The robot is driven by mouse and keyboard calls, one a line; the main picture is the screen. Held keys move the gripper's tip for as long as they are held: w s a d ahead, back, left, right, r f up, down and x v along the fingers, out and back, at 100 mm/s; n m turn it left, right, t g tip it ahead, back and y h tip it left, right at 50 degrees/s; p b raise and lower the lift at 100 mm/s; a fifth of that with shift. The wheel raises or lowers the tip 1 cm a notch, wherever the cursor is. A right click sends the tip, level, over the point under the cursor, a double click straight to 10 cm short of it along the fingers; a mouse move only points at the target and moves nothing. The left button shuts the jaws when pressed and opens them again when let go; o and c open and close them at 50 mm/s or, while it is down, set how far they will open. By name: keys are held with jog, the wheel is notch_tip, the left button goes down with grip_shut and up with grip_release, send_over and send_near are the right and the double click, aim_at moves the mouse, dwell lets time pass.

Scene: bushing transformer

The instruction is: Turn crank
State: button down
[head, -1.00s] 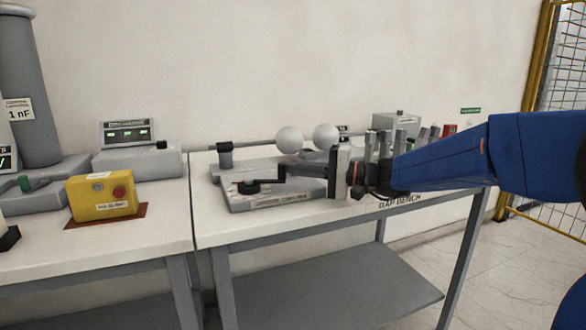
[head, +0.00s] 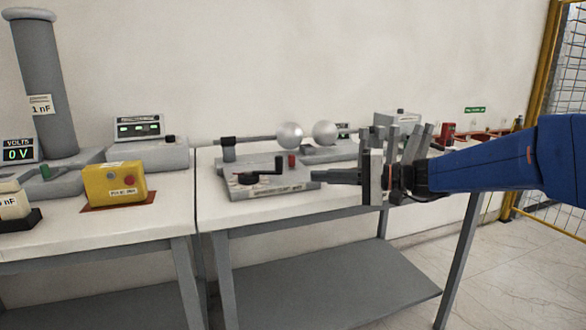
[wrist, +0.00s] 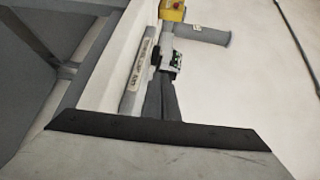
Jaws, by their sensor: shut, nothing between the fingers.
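The crank (head: 262,176) is a black arm with an upright handle at its right end, on a dark round hub, on top of a grey labelled base (head: 290,187) on the right table. My gripper (head: 318,176) points left, just right of the crank and apart from it. Its dark fingers are shut and empty. In the wrist view the fingers (wrist: 161,98) reach away over the table beside the labelled base (wrist: 138,65). I cannot make out the crank clearly there.
Two grey spheres (head: 291,135) on a rod stand behind the crank. A small red post (head: 292,160) stands close behind it. A yellow box (head: 115,184) sits on the left table. The table front (head: 265,208) is clear.

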jog(key=s+d+f+n+g+h, duration=0.1)
jog(key=s+d+f+h, duration=0.25)
jog(key=s, duration=0.45)
jog(key=s+d+f+n+g+h, duration=0.1)
jog(key=s+d+f+h, duration=0.1)
jog(key=s+f, duration=0.4)
jog(key=s+d+f+n+t+h, duration=0.1)
jog(key=s+d+f+t+h, duration=0.2)
jog(key=s+d+f+h, duration=0.65)
jog(key=w+a+r+n+t+y, duration=0.1)
jog(key=w+a+r+t+y, duration=0.3)
jog(key=w+a+r, duration=0.55)
jog(key=w+a+r+n+t+y, duration=0.2)
jog(key=w+a+r+t, duration=0.5)
jog(key=a+r, duration=0.45)
jog(key=m+t+h, duration=0.2)
jog(key=m+h, duration=0.3)
jog(key=h, duration=0.5)
send_near(278, 164)
jog(key=w, duration=0.4)
jog(key=w+d, duration=0.1)
jog(key=w, duration=0.1)
jog(key=shift+w+r, duration=0.15)
jog(key=shift+w, duration=0.05)
